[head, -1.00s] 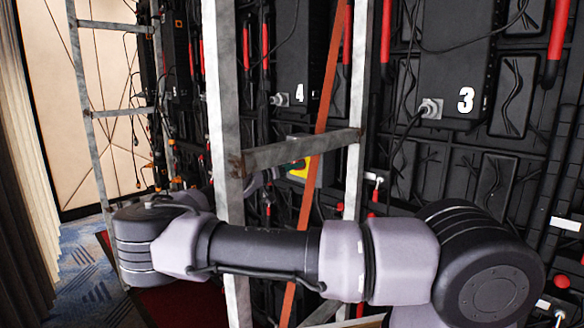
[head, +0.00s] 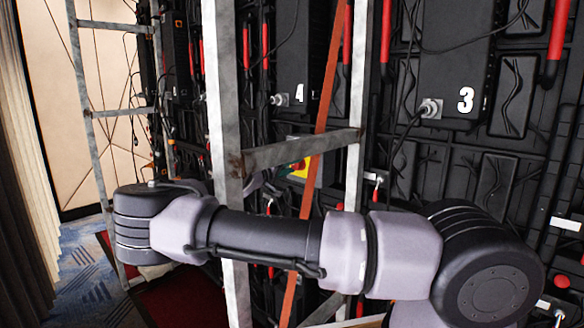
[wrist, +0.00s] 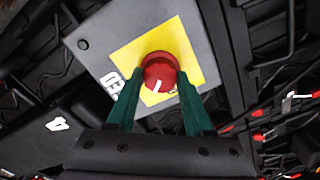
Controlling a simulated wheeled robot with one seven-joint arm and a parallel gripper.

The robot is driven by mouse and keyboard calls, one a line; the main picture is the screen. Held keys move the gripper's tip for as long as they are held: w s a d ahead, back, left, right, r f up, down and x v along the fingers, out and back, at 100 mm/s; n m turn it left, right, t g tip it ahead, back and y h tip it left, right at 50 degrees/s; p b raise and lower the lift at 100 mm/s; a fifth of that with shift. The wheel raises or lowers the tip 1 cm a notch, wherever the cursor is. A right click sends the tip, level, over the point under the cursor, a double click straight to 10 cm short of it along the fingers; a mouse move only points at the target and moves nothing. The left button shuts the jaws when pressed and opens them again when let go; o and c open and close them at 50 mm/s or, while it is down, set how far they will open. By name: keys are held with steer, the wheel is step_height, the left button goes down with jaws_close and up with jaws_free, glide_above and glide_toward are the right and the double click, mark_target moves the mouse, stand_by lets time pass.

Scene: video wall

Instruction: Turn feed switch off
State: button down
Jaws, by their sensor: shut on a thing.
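The feed switch is a red rotary knob (wrist: 159,72) with a white mark, on a yellow plate (wrist: 193,58) fixed to a grey box (wrist: 97,62), in the wrist view. The white mark points down and slightly left. My gripper (wrist: 160,82) has its two green fingers on either side of the knob and is shut on it. Lettering on the box is partly hidden by the left finger. In the head view the yellow plate (head: 301,168) shows behind the ladder frame, and my fingers are mostly hidden there.
A grey metal ladder frame (head: 223,130) with a rung (head: 300,151) and an orange diagonal bar (head: 321,110) stands between the head camera and the box. Black panels numbered 3 (head: 465,100) and 4 (head: 299,92) with hanging cables lie behind. Blue carpet (head: 88,262) shows at lower left.

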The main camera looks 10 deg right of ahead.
steer(key=n, duration=0.5)
steer(key=shift+n, duration=2.4)
steer(key=shift+c, duration=1.4)
jaws_free()
steer(key=v, duration=1.1)
